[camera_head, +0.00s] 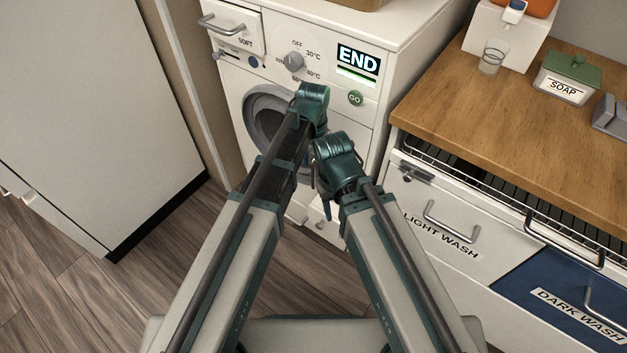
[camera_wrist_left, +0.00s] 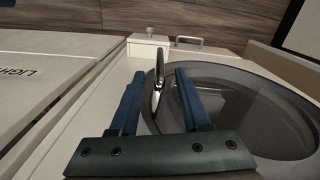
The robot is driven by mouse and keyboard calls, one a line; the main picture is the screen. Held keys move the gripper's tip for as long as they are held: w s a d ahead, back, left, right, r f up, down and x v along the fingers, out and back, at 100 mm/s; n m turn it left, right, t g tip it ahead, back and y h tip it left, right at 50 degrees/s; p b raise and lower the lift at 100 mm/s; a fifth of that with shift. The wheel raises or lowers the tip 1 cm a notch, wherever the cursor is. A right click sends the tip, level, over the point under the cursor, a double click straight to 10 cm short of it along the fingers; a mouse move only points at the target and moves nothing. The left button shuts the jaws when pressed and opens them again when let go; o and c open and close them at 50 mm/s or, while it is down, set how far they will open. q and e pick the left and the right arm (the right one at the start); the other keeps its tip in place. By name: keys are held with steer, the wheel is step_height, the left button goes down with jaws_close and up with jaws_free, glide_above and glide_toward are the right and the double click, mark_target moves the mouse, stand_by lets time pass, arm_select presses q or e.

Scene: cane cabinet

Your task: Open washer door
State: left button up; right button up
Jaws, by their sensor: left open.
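The white washer (camera_head: 322,45) stands ahead, with END on its display. Its round grey door (camera_head: 249,103) looks closed in the head view; my arms cover its right part. In the left wrist view the dark door glass (camera_wrist_left: 245,105) fills the right side. An upright shiny door handle (camera_wrist_left: 158,85) stands at the door's edge. My left gripper (camera_wrist_left: 158,78) is open, with one blue finger on each side of the handle; I cannot tell whether they touch it. My arms largely hide the grippers in the head view, and the right jaws are unclear.
A wooden counter (camera_head: 480,90) stands to the right, with a soap box (camera_head: 566,82) and a glass (camera_head: 492,58) on or near it. Below are the light wash drawer (camera_head: 440,232) and the dark wash drawer (camera_head: 575,310). A pale panel (camera_head: 90,110) stands left; wooden floor lies between.

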arm_select(q)
steer(key=b, duration=0.5)
glide_above(313, 187)
steer(key=f, duration=0.6)
steer(key=shift+w+f, duration=0.25)
steer(key=shift+w, duration=0.15)
jaws_close()
stand_by(0.4)
